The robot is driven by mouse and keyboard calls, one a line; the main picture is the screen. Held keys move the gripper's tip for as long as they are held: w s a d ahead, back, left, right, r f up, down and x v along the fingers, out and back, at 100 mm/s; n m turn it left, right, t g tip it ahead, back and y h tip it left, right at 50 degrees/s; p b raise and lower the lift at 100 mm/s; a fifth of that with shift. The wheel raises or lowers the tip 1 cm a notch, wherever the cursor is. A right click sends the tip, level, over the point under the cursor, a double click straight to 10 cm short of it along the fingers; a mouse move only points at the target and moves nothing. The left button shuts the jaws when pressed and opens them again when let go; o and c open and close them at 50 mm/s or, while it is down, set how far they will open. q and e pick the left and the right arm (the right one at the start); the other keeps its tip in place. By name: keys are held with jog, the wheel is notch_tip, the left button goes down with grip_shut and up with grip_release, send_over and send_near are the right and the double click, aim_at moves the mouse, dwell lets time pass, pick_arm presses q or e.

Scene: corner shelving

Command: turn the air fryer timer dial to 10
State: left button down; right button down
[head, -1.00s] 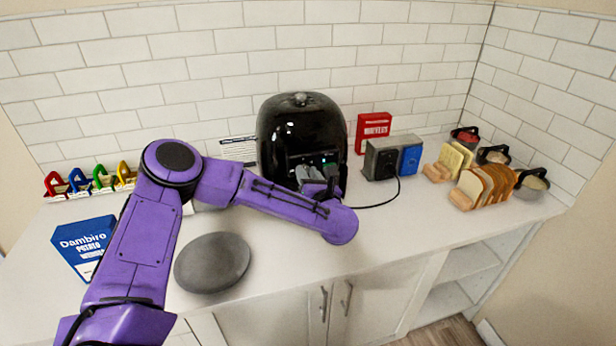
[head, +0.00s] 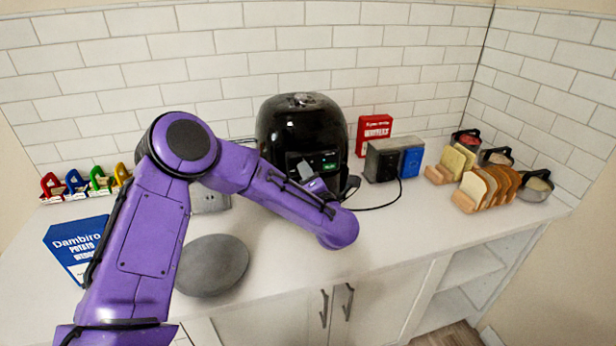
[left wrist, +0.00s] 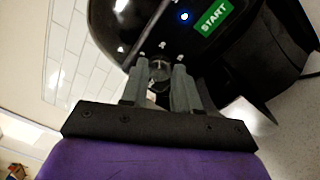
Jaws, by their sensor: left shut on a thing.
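The black air fryer (head: 298,122) stands on the counter against the back wall. Its front panel has a green START label (left wrist: 213,17) and a lit blue spot, seen in the left wrist view. The dial's markings and pointer cannot be read. My right gripper is not in view.
A grey round plate (head: 212,265) lies at the front of the counter beside my left arm. A toaster (head: 383,160), a blue box (head: 411,162) and a bread rack (head: 487,190) stand to the right. A black cord runs on the counter near the air fryer.

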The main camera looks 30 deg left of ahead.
pick_arm(q)
jog(key=shift+m, duration=0.6)
jog(key=c, duration=0.8)
grip_release()
jog(key=b+v, duration=0.4)
jog(key=v, duration=0.6)
jog(key=shift+s+d+f, duration=0.1)
jog(key=shift+s+d, duration=0.05)
jog(key=shift+s, duration=0.05)
